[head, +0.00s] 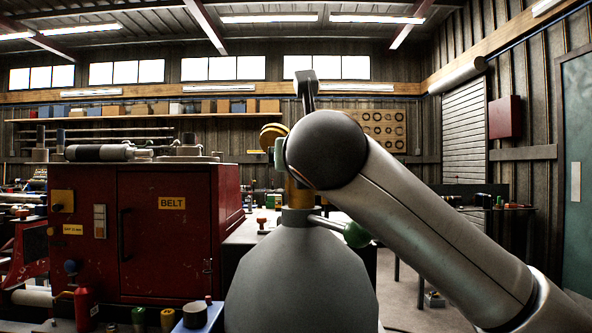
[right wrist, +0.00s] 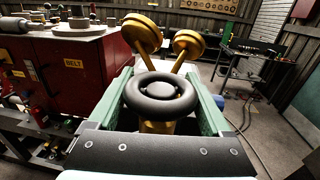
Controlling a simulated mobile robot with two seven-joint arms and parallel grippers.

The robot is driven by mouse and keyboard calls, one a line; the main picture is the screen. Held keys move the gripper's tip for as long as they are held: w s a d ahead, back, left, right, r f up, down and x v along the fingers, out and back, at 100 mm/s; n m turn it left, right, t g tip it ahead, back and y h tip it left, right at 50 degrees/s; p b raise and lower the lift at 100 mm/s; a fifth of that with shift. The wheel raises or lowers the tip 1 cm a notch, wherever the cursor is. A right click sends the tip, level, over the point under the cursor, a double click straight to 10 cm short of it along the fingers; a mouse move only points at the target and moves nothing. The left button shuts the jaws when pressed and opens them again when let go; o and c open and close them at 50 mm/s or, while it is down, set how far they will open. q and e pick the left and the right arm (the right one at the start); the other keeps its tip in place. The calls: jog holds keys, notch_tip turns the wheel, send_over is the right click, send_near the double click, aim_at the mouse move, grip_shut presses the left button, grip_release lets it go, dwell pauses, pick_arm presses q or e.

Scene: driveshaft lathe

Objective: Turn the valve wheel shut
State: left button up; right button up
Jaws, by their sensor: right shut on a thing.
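The valve wheel (right wrist: 161,95) is a thick black ring with a round hub, on a brass-coloured valve body (right wrist: 158,127). In the right wrist view it lies between the two green fingers of my right gripper (right wrist: 162,76), one on each side, and the gripper is shut on it. In the head view my right arm comes in from the right and hides the wheel. The brass valve body (head: 298,193) shows below the arm, above a large grey tapered housing (head: 300,285). My left gripper is in neither view.
Two brass discs (right wrist: 142,34) on stems rise just beyond the wheel. A lever with a green ball (head: 356,235) sticks out right of the valve. A red cabinet marked BELT (head: 150,235) stands at left. A dark bench (right wrist: 265,58) stands farther back at right, with open floor before it.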

jog(key=m+h, duration=0.2)
jog(key=h, duration=0.1)
jog(key=shift+d, duration=0.2)
jog(key=shift+d+f+m+h, duration=0.1)
jog(key=shift+d+m+h, duration=0.1)
jog(key=shift+m+h, duration=0.95)
jog(key=shift+g+h, duration=0.3)
jog(key=shift+h, duration=0.15)
jog(key=o, duration=1.2)
jog(key=shift+c, duration=0.2)
jog(key=shift+s, duration=0.1)
jog(key=b+v, duration=0.1)
jog(key=v, duration=1.1)
jog(key=shift+s, duration=0.2)
